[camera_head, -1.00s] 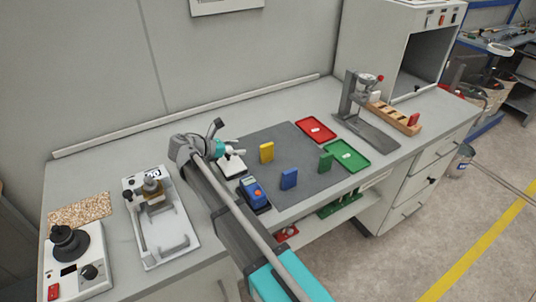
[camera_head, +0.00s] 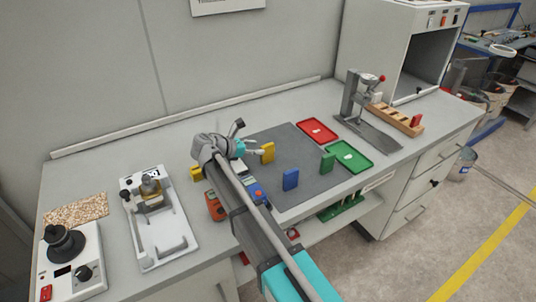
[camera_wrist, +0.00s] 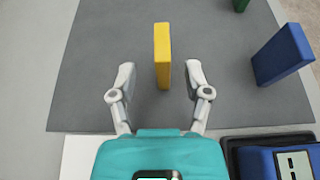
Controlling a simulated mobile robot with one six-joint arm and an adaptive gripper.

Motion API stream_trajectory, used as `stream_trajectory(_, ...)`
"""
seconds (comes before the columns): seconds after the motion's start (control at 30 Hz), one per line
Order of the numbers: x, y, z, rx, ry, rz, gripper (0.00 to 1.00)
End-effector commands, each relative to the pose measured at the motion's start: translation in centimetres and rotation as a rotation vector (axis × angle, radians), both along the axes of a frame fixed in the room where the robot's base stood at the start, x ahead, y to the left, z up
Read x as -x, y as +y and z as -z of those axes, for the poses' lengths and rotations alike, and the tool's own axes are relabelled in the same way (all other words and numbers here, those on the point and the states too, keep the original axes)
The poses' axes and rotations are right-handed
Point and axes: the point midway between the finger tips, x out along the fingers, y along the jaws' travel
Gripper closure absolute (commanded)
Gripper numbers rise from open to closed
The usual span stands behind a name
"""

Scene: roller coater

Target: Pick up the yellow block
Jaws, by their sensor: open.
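The yellow block (camera_head: 267,153) stands upright on the dark grey mat (camera_head: 312,182). In the wrist view the yellow block (camera_wrist: 163,55) is just ahead of my gripper, in line with the gap between the fingers. My gripper (camera_wrist: 160,75) is open, with one finger on each side of the block's near end. No contact shows. In the head view my gripper (camera_head: 253,151) is just left of the block, low over the mat's left side.
A blue block (camera_head: 290,179) and a green block (camera_head: 327,162) stand on the mat to the right. A red tray (camera_head: 317,131) and a green tray (camera_head: 348,156) lie at the right. A blue device (camera_head: 257,192) is close beside my arm.

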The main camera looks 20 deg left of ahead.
Motion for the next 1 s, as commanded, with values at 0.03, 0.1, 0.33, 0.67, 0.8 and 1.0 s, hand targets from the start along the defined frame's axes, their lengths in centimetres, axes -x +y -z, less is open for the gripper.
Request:
stream_trajectory(0.03,-0.1,-0.2,0.2,0.0,0.0,0.0,0.37)
stream_trajectory(0.1,-0.5,-0.5,0.5,0.0,0.0,0.001,0.37)
stream_trajectory(0.33,-2.1,-2.2,1.8,0.0,0.0,0.002,0.37)
stream_trajectory(0.67,-3.4,-3.3,2.2,0.0,0.0,0.002,0.37)
stream_trajectory(0.8,-3.4,-3.3,2.2,0.0,0.0,0.002,0.37)
stream_trajectory(1.0,-3.5,-3.3,2.2,0.0,0.0,0.002,0.37)
